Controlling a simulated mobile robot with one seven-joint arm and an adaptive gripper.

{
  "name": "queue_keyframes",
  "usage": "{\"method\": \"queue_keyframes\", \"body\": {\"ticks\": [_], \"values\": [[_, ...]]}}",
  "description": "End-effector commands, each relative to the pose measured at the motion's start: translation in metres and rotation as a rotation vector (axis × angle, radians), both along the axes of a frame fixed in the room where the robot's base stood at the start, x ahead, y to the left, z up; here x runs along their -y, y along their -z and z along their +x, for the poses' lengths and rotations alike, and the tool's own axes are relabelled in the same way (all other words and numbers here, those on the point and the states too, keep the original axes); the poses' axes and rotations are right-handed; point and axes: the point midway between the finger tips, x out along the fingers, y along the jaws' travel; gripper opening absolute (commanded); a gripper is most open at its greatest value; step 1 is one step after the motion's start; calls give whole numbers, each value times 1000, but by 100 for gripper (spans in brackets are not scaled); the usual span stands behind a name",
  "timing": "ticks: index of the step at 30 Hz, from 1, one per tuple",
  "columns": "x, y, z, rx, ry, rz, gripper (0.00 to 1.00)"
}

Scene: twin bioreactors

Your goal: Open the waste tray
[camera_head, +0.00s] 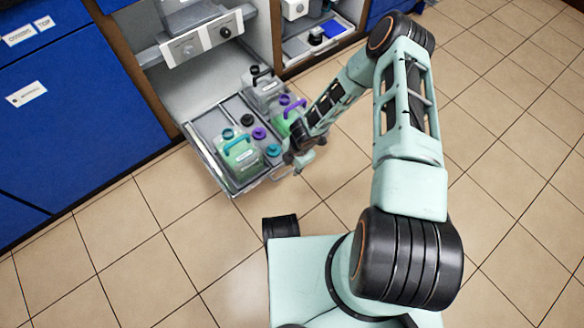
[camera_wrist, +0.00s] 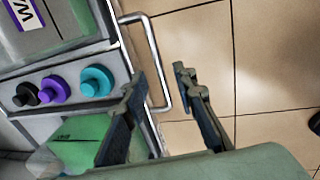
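The waste tray (camera_head: 206,162) is a grey tray standing out from the cabinet, holding several bottles with coloured caps. Its front wall and silver bar handle (camera_wrist: 152,47) show in the wrist view. A bottle there has a partly visible label starting "WA". My gripper (camera_head: 303,158) is at the tray's front right corner in the head view. In the wrist view my gripper (camera_wrist: 159,78) is open, with one finger on each side of the handle bar. I cannot tell whether a finger touches the bar.
Blue cabinet fronts (camera_head: 80,105) stand to the left of the tray. A grey control panel with knobs (camera_head: 200,42) is above it. Another bay with a white tray (camera_head: 320,40) is to the right. The tiled floor (camera_head: 150,245) in front is clear.

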Motion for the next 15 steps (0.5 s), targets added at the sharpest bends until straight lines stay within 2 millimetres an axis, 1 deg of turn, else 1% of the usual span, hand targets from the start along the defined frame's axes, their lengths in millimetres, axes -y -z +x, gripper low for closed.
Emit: {"method": "queue_keyframes", "body": {"ticks": [1, 6, 10, 15], "values": [[2, -11, 0, 2, 0, 0, 26], [6, -43, -5, 2, 0, -1, 26], [8, -62, -9, 1, 0, -2, 26], [9, -78, -13, 0, 1, -1, 26]]}}
